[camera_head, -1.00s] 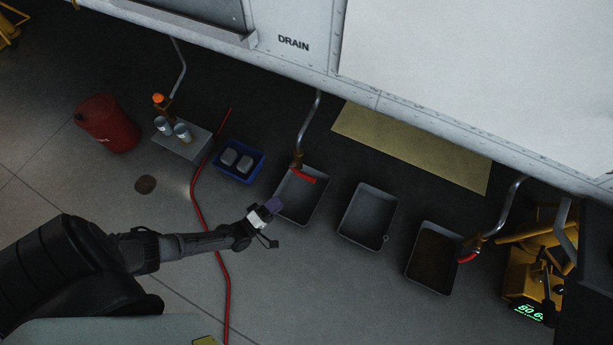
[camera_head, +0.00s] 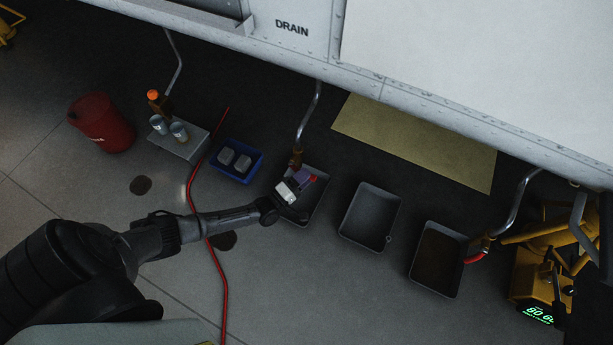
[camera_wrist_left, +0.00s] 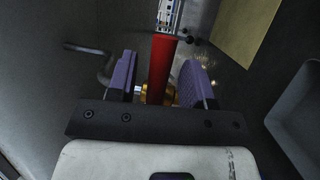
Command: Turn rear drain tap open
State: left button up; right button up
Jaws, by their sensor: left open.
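The middle drain tap (camera_head: 296,158) hangs on a bent metal pipe below the white hull, over a grey tray. Its red lever (camera_wrist_left: 163,62) stands between the two purple fingers of my left gripper (camera_wrist_left: 160,78) in the left wrist view, with brass (camera_wrist_left: 158,92) behind it. The fingers are open around the lever, with a gap on each side. In the head view my left gripper (camera_head: 303,178) covers most of the lever. Another tap (camera_head: 486,242) with a red lever is at the right, and one with an orange end (camera_head: 153,95) at the left. My right gripper is not seen.
Grey trays (camera_head: 345,229) (camera_head: 416,270) stand in a row on the floor. A blue bin (camera_head: 239,178), a red hose (camera_head: 217,262) and a red drum (camera_head: 103,125) lie left. The white hull (camera_head: 400,95) overhangs the taps.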

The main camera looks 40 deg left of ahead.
pick_arm(q)
jog(key=shift+w+r, duration=0.15)
jog(key=shift+w, duration=0.4)
grip_shut()
